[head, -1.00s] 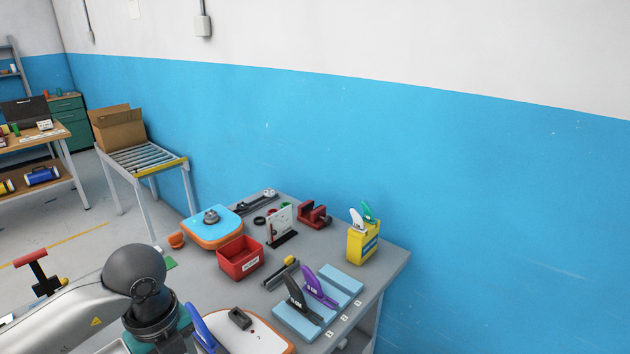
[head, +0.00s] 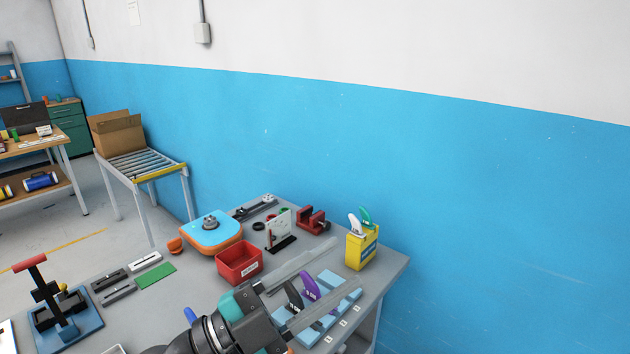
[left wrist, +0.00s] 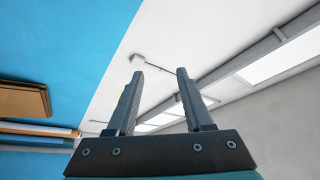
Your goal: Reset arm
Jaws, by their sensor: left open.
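My left gripper (head: 346,266) reaches in from the bottom of the head view over the front right part of the grey table, with its two long grey fingers apart. Nothing shows between them. The fingers cross in front of the light blue fin rack holding a dark fin and a purple fin (head: 311,287). In the left wrist view the gripper (left wrist: 160,75) is open and empty, with white ceiling or wall and lamps beyond. My right gripper is not in view.
The table holds a red bin (head: 239,264), a blue and orange board (head: 208,234), a yellow box with fins (head: 361,251), a red clamp-like block (head: 313,221) and a red-handled press (head: 64,318). A green mat (head: 157,277) lies left. A blue wall runs behind.

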